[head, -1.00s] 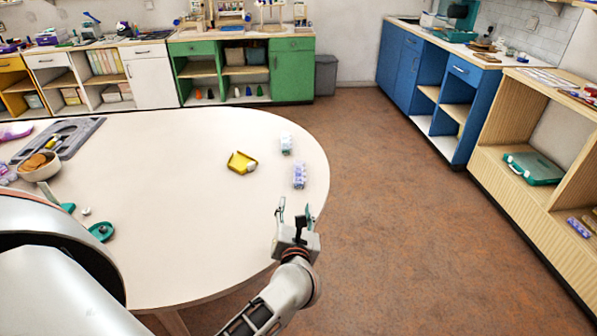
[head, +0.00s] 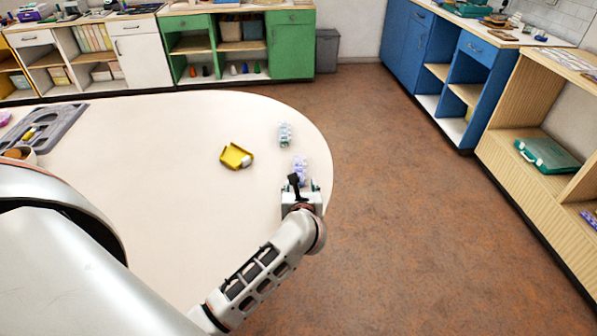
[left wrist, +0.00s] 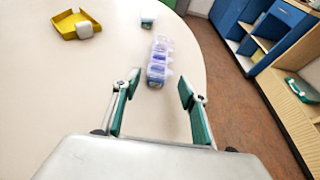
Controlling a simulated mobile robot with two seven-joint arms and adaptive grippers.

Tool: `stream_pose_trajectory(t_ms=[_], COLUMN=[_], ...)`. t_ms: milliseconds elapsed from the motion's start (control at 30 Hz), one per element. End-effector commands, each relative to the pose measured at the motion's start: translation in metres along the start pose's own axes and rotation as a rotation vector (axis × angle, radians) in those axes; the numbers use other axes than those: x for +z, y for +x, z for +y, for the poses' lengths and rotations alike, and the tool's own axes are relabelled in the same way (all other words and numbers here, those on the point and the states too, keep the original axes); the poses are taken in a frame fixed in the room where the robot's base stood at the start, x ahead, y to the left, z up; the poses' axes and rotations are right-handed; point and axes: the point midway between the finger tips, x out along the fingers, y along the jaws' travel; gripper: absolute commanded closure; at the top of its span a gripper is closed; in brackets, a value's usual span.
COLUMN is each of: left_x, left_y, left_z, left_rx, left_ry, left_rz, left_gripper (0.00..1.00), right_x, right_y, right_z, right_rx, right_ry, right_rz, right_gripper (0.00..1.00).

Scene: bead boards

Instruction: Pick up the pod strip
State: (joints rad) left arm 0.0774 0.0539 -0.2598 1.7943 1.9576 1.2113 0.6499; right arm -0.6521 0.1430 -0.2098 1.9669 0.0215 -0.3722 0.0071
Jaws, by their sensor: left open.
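A translucent lilac pod strip (head: 300,164) lies on the pale round table near its right edge. It also shows in the left wrist view (left wrist: 158,62), just beyond the fingertips and between their lines. My right gripper is not in view.
A yellow tray (head: 233,155) with a whitish piece at its corner sits left of the strips. The table's middle is clear. The table edge (head: 329,165) is close on the right.

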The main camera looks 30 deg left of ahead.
Motion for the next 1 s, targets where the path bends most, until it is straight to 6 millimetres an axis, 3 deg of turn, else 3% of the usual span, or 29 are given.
stream_pose_trajectory(t_ms=[233, 567, 700, 1000], left_x=[-0.001, -0.001, -0.001, 0.000], left_y=[0.035, 0.041, 0.041, 0.041], left_z=[0.005, 0.005, 0.005, 0.005], left_rx=[0.002, 0.001, 0.001, 0.000], left_ry=[0.002, 0.001, 0.001, 0.001], left_rz=[-0.001, 0.000, 0.000, -0.001], left_gripper=[0.57, 0.57, 0.91, 0.92], right_x=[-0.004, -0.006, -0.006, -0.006], right_y=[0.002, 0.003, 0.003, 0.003], right_z=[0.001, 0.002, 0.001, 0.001], right_rx=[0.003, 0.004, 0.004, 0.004], right_ry=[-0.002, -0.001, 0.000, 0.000], right_rz=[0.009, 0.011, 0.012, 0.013], right_gripper=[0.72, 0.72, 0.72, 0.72])
